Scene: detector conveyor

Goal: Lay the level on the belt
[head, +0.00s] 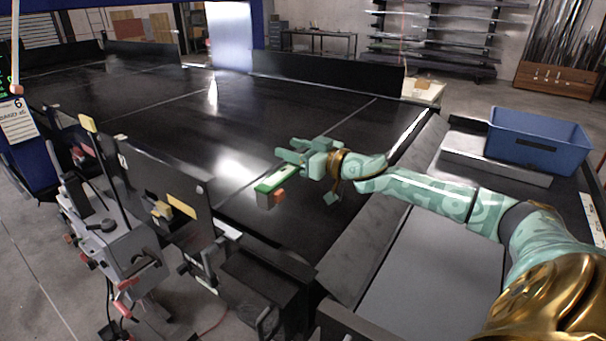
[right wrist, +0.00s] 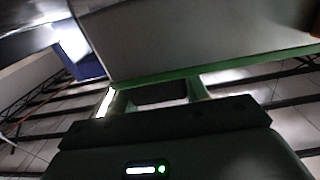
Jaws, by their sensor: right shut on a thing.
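The level (head: 266,191) is a small block with a green top, a grey side and an orange-red end. My right gripper (head: 296,163) is shut on it and holds it over the near part of the black belt (head: 185,125). I cannot tell exactly how far it is above the belt. In the right wrist view the level's grey face with a green edge (right wrist: 200,40) fills the upper part, close to the fingers of the right gripper (right wrist: 158,95). My left gripper is not in view.
A blue bin (head: 540,140) stands on the right on a side bench. Grey machinery with knobs (head: 105,235) stands at the belt's near left edge. A dark upright panel (head: 325,80) borders the belt's far side. The belt's middle is clear.

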